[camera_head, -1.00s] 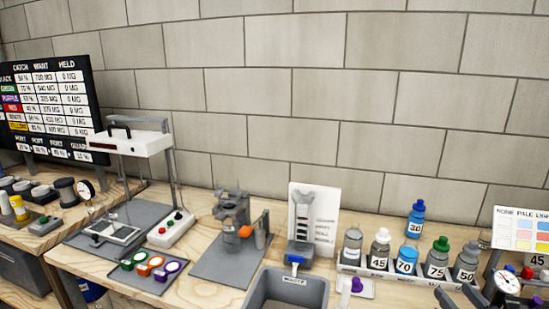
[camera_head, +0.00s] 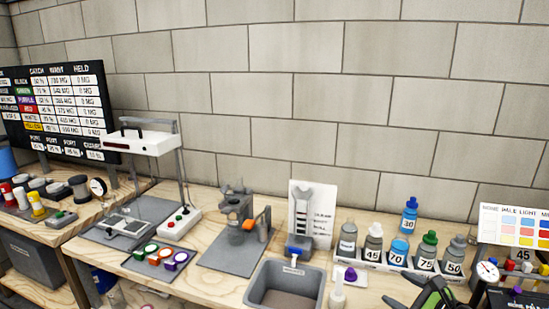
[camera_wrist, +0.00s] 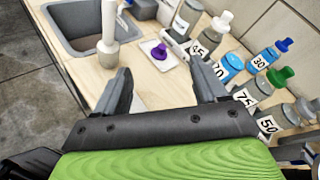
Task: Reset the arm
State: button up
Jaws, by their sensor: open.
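My gripper (camera_wrist: 165,90) is open in the wrist view, its two grey fingers spread apart with nothing between them. It hangs over the wooden bench (camera_wrist: 150,75), beside the row of bottles. In the head view part of my green and black gripper (camera_head: 425,298) shows at the bottom right edge, in front of the bottles; its fingertips are hard to make out there.
Several numbered bottles (camera_head: 400,250) stand in a rack at the right. A grey basin (camera_head: 254,290), a purple-capped item (camera_head: 351,274) on a white plate, a clamp stand (camera_head: 240,215) and a white-topped press (camera_head: 150,142) share the bench. The black chart board (camera_head: 50,105) stands left.

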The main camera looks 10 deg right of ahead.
jog(key=s+a+r+n+g+p, duration=0.3)
jog(key=a+r+n+g, duration=0.15)
jog(key=a+n, duration=0.5)
jog(key=s+a+r+n+g+p, duration=0.25)
jog(key=a+r+n, duration=0.35)
jog(key=a, duration=0.6)
jog(key=s+a+r+n+h+p, duration=0.1)
jog(key=s+r+n+p, duration=0.1)
jog(key=s+n, duration=0.4)
jog(key=s+a+r+n+g+h+p, duration=0.1)
jog(key=s+r+n, duration=0.4)
jog(key=s, duration=0.5)
jog(key=shift+s+a+n+h+p, duration=0.2)
jog(key=shift+a+n+h+p, duration=0.35)
jog(key=shift+a, duration=0.25)
jog(key=shift+r, duration=0.1)
